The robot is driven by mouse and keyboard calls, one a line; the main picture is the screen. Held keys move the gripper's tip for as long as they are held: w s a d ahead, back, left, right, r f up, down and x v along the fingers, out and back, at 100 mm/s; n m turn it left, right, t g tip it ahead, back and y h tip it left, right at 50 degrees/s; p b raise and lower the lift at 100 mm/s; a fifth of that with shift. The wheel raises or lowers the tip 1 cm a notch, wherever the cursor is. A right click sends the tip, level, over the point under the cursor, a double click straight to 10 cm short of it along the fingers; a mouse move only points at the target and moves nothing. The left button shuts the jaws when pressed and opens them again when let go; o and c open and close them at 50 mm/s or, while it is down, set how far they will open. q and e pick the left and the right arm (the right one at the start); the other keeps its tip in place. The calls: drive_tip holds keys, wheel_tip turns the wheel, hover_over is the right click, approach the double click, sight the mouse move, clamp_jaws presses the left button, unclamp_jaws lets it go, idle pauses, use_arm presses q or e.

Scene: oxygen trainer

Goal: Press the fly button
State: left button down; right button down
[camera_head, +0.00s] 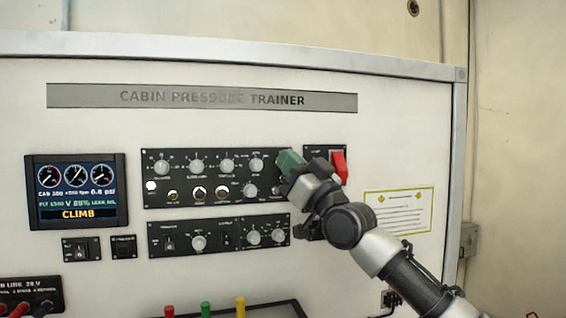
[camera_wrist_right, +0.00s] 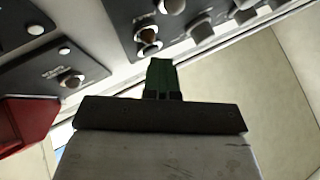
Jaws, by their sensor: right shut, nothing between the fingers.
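My right gripper (camera_head: 289,160) is shut and empty, its green fingertips in front of the right end of the upper black control panel (camera_head: 180,178). In the right wrist view the shut green fingertips (camera_wrist_right: 161,74) point at the panel's underside area, near a round knob (camera_wrist_right: 148,36). I cannot tell whether they touch the panel. No button is legibly labelled as fly; the gripper hides part of the panel's right end. A white round button or lamp (camera_head: 151,186) shows at the panel's left. The display (camera_head: 77,192) reads CLIMB. My left gripper is not in view.
A red guarded switch (camera_head: 339,166) stands just right of the gripper; its red cover also shows in the right wrist view (camera_wrist_right: 25,122). A lower black panel (camera_head: 218,235) with knobs lies below. Red, green and yellow posts (camera_head: 205,309) stand at the bottom.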

drive_tip(key=shift+f, duration=0.1)
drive_tip(key=shift+s+d+f+b, duration=0.2)
drive_tip(key=shift+s+b, duration=0.3)
drive_tip(key=shift+b, duration=0.45)
drive_tip(key=shift+s+d+r, duration=0.1)
drive_tip(key=shift+s, duration=0.05)
drive_tip(key=s, duration=0.1)
drive_tip(key=s+d, duration=0.1)
drive_tip(key=s, duration=0.2)
drive_tip(key=shift+s+d+b, duration=0.25)
drive_tip(key=shift+s+b, duration=0.1)
